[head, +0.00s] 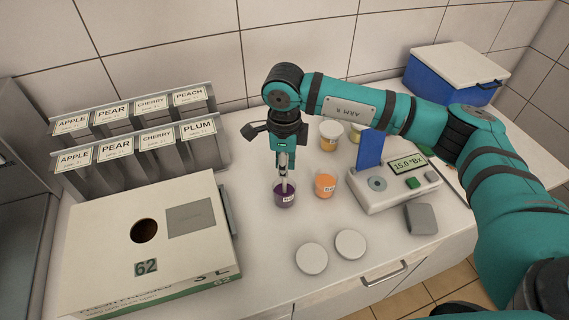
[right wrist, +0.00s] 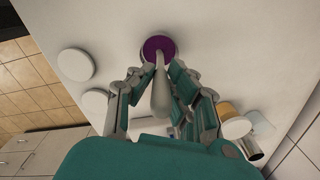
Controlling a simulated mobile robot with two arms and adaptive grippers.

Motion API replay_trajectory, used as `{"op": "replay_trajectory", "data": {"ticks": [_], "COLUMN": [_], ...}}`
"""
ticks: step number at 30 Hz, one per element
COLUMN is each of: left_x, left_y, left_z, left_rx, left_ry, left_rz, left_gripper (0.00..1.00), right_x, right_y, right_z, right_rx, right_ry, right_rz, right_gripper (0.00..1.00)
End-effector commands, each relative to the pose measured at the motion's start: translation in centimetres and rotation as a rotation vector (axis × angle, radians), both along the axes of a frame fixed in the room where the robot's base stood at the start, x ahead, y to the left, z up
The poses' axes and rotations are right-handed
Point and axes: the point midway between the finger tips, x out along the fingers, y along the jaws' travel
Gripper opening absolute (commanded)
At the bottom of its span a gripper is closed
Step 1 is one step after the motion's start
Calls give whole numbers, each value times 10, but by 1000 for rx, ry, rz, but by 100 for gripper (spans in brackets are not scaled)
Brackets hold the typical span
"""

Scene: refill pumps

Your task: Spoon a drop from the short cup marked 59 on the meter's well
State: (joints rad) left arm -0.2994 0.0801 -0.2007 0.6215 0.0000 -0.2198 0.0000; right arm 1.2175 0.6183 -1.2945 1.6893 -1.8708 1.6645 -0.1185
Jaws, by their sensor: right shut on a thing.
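A short clear cup of purple liquid (head: 285,197) stands on the counter; its small label is too small to read surely. It also shows in the right wrist view (right wrist: 154,44). A short cup of orange liquid (head: 325,186) stands to its right, also labelled. My right gripper (head: 283,166) is above the purple cup, shut on the pale handle of a spoon (right wrist: 160,92). The spoon points down into the purple cup, and its tip is hidden there. The meter (head: 360,204) reads 15.0 °Bx; its round well (head: 377,184) faces up. My left gripper is out of view.
Two round white lids (head: 311,259) lie in front of the cups. A blue upright panel (head: 369,149) stands at the meter's back, a grey block (head: 420,219) before it. Lidded cups (head: 330,136) stand behind. A cardboard box (head: 95,245) and labelled dispensers (head: 150,145) fill the left.

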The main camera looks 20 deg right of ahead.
Motion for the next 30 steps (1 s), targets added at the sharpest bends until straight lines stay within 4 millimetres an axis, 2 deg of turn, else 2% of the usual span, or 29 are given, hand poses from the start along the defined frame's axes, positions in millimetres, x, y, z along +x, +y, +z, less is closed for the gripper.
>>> {"op": "replay_trajectory", "data": {"ticks": [8,30], "left_x": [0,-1], "left_y": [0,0], "left_z": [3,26], "left_rx": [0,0], "left_ry": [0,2], "left_rz": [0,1], "left_gripper": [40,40], "right_x": [0,0], "right_y": [0,0], "right_z": [6,65], "right_rx": [0,0], "right_ry": [-1,-1], "right_rz": [0,0], "right_gripper": [0,0]}}
